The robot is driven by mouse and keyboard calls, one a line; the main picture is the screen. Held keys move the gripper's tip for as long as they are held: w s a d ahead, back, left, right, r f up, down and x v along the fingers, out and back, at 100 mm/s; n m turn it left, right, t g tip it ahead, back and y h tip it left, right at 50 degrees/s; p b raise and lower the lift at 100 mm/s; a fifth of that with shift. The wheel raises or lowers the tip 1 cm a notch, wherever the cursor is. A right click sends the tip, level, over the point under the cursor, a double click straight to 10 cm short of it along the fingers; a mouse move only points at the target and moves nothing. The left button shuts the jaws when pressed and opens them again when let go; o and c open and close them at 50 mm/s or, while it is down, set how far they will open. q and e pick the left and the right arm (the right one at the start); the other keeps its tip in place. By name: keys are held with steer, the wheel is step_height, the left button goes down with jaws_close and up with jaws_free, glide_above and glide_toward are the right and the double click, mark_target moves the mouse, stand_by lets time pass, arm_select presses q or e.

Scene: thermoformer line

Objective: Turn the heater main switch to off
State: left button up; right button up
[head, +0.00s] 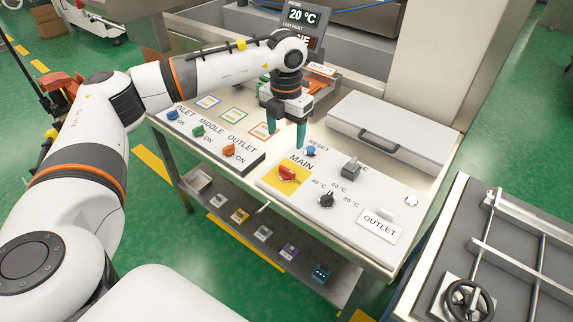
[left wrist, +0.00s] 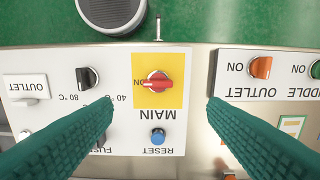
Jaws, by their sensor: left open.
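The heater main switch (head: 288,173) is a red rotary knob on a yellow plate under the label MAIN on the sloped white panel. In the left wrist view the red knob (left wrist: 156,86) appears upside down, its handle lying sideways with ON printed at its left end. My left gripper (head: 287,134) points down above the panel, behind the switch in the head view, with teal fingers apart and nothing between them. In the left wrist view the fingers (left wrist: 160,106) stand either side of the yellow plate, apart from the knob. My right gripper does not show.
A panel with blue, green and orange knobs (head: 229,150) lies left. A grey case (head: 392,135) lies behind right.

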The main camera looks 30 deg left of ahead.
mark_target(287, 169)
arm_select(q)
step_height(287, 169, down, 10)
steer(key=p, duration=0.3)
steer(key=shift+d+f+p, duration=0.1)
steer(key=shift+p, duration=0.25)
steer(key=shift+f, duration=0.7)
steer(key=c, duration=1)
